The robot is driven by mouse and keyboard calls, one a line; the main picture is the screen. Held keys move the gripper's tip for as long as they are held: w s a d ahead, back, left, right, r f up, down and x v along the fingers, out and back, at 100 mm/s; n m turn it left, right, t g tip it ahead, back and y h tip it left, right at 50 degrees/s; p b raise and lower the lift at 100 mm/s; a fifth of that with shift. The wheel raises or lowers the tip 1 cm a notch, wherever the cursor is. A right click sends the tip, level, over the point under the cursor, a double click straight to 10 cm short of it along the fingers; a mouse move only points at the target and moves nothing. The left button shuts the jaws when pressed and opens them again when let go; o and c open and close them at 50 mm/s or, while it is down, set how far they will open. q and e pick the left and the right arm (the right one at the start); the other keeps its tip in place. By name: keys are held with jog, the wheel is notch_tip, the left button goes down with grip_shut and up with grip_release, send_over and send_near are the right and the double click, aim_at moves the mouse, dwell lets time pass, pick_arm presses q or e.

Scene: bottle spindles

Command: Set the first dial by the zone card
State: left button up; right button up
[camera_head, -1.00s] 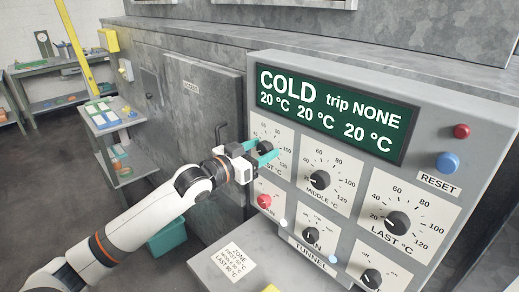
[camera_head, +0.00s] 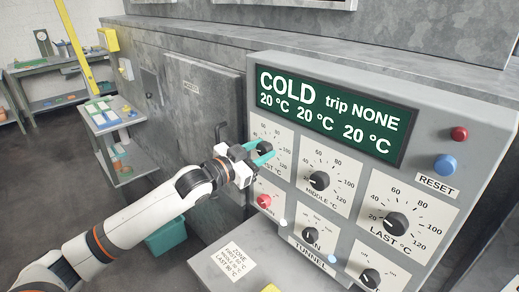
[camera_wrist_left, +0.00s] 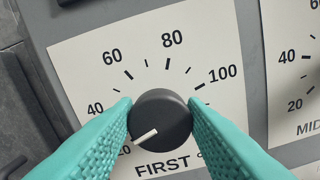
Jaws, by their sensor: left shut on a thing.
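The first dial (camera_wrist_left: 160,118) is a black round knob on a white scale plate marked FIRST. Its white pointer line points to the lower left, by the low end of the scale near a number partly hidden by a finger. My left gripper (camera_head: 262,155) is shut on this dial, with one teal finger on each side. The zone card (camera_head: 235,263) lies on the ledge below the panel; its lines name FIRST, MIDDLE and LAST, but the numbers are too small to read surely. My right gripper is not in view.
The green display (camera_head: 332,113) reads COLD, trip NONE and 20 °C three times. The middle dial (camera_head: 319,181) and last dial (camera_head: 396,224) are to the right. A red knob (camera_head: 264,201) and the fan dial (camera_head: 310,235) are below. A blue button (camera_head: 445,164) is marked RESET.

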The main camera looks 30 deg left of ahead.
pick_arm(q)
jog(key=m, duration=0.3)
jog(key=shift+m+p, duration=0.4)
jog(key=m, duration=0.4)
jog(key=shift+d+m+p, duration=0.15)
jog(key=shift+m+p, duration=0.15)
jog(key=shift+p, duration=0.1)
jog(key=m, duration=0.4)
jog(key=shift+f+p, duration=0.15)
jog(key=shift+p, duration=0.2)
jog(key=shift+f+m, duration=0.1)
jog(key=shift+m, duration=2)
jog(key=o, duration=1)
jog(key=shift+c, duration=0.2)
jog(key=shift+s, duration=0.1)
